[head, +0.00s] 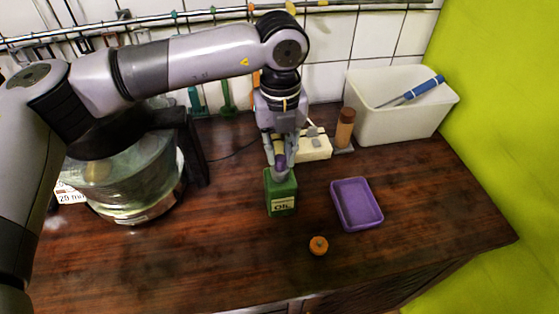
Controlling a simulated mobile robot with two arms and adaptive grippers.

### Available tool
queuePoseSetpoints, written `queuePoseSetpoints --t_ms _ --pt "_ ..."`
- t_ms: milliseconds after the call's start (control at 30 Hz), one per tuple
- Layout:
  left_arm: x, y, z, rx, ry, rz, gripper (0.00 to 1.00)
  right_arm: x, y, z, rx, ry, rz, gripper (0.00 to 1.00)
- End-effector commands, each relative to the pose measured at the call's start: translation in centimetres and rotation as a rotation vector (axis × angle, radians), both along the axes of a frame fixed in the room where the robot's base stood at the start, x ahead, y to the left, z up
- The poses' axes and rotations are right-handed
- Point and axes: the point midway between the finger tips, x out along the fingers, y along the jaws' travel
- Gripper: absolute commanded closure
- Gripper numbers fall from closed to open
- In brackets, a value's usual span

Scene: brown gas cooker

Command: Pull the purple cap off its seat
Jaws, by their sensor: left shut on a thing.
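The purple cap (280,161) is at the top of a green bottle (280,194) with a white label reading "OIL". The bottle stands upright on the dark wooden counter. My left gripper (281,156) comes down from above and is shut on the cap. The fingers partly cover the cap and the bottle's neck, so I cannot tell whether the cap still touches its seat. My right gripper is not in the head view.
A purple tray (376,221) lies right of the bottle, and an orange fruit (318,245) lies in front. A white bin (405,124), a brown cylinder (345,128) and a cream block (315,150) stand behind. A glass appliance (130,175) is at left. The front counter is mostly clear.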

Motion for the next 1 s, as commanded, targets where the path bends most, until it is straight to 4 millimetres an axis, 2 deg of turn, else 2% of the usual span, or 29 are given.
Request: queuePoseSetpoints --t_ms 333,1000 --pt "0.0 0.0 0.3 0.0 -0.001 0.0 1.0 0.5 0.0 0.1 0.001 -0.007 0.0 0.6" --pt "0.0 0.0 3.0 0.0 -0.001 0.0 1.0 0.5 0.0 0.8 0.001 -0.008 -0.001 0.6"
